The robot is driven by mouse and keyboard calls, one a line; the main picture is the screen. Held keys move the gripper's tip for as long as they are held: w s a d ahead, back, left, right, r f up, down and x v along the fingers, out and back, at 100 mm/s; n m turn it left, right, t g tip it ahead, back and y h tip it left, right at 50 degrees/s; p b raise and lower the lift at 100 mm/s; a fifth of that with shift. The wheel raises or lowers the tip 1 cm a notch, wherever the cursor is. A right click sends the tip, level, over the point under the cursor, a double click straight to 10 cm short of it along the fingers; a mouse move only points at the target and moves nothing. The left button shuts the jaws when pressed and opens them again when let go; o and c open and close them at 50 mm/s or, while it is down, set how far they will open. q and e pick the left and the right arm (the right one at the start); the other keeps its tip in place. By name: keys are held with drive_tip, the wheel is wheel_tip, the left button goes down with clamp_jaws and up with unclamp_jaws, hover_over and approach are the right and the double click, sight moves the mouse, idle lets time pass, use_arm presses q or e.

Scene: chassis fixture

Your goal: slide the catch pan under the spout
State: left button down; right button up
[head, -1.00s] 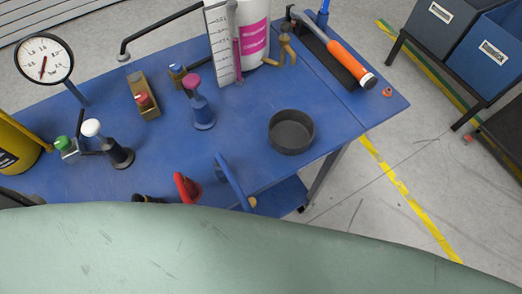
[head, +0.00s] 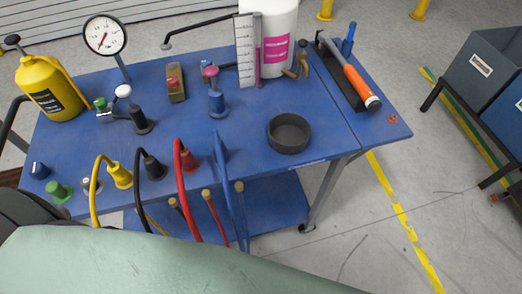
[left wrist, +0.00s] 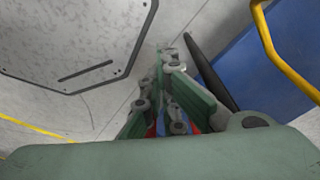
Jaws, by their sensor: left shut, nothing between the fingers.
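The catch pan (head: 289,133) is a dark grey, round, shallow pan. It sits upright and looks empty on the right part of the blue bench top. A brass spout (head: 298,65) sticks out at the lower right of the white container (head: 276,20) with a magenta label. The pan stands in front of the spout, clearly apart from it. My left gripper (left wrist: 168,62) shows in the left wrist view, shut and empty. The pan is not visible there. No gripper shows in the head view, and my right gripper is in neither view.
Yellow, black, red and blue hoses rise at the bench's front edge (head: 200,170). A graduated board (head: 247,52) stands by the container. An orange-handled hammer (head: 358,80) lies on a dark mat at right. Bench top between pan and container is clear.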

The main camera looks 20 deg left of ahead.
use_arm(q)
drive_tip(key=w+d+r+t+p, duration=0.1)
drive_tip(key=w+d+r+p, duration=0.1)
drive_tip(key=w+r, duration=0.95)
drive_tip(key=w+d+r+t+p, duration=0.1)
drive_tip(key=w+r, duration=0.1)
drive_tip(key=r, duration=1.1)
drive_tip(key=w+d+r, duration=0.1)
drive_tip(key=w+r, duration=0.1)
drive_tip(key=r, duration=1.1)
drive_tip(key=w+d+r+m+h, duration=0.3)
drive_tip(key=w+d+r+m, duration=0.4)
drive_tip(key=w+d+r, duration=0.2)
drive_tip(key=m+g+y, duration=0.2)
drive_tip(key=g+y, duration=0.1)
approach(256, 149)
drive_tip(key=s+a+r, duration=0.2)
drive_tip(key=a+r, duration=0.1)
wheel_tip(256, 149, down, 10)
drive_tip(key=shift+a+r+p, duration=0.1)
drive_tip(key=shift+a+p, duration=0.05)
drive_tip(key=shift+p, duration=1.1)
drive_tip(key=w+d, duration=0.1)
drive_tip(key=w+d+p, duration=0.1)
drive_tip(key=shift+d, duration=0.4)
drive_tip(key=shift+w+d, duration=0.15)
drive_tip(key=shift+d, duration=0.1)
